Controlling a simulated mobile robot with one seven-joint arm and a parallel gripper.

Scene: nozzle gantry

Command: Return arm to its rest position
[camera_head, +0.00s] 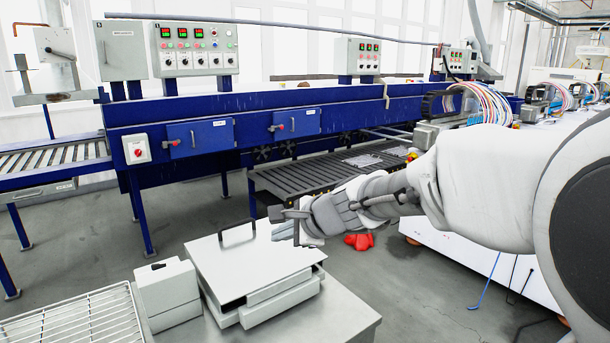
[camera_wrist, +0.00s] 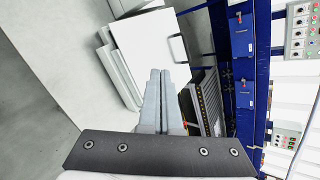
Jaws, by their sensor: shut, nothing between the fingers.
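My arm (camera_head: 480,190) reaches in from the right of the head view. My gripper (camera_head: 284,228) is at its left end, near the right back corner of a light grey box with a flat lid (camera_head: 245,270). In the wrist view my gripper's two fingers (camera_wrist: 157,75) lie together, shut, with nothing between them. The lid (camera_wrist: 150,50) also shows beyond the fingertips, with its dark handle (camera_wrist: 178,48). I cannot tell how far the fingertips are from the lid.
The box stands on a grey table (camera_head: 345,322). A small white box (camera_head: 167,295) and a wire rack (camera_head: 75,325) are to its left. A blue machine (camera_head: 200,138) with control panels and a roller conveyor (camera_head: 320,178) stand behind. A red object (camera_head: 359,241) lies on the open floor.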

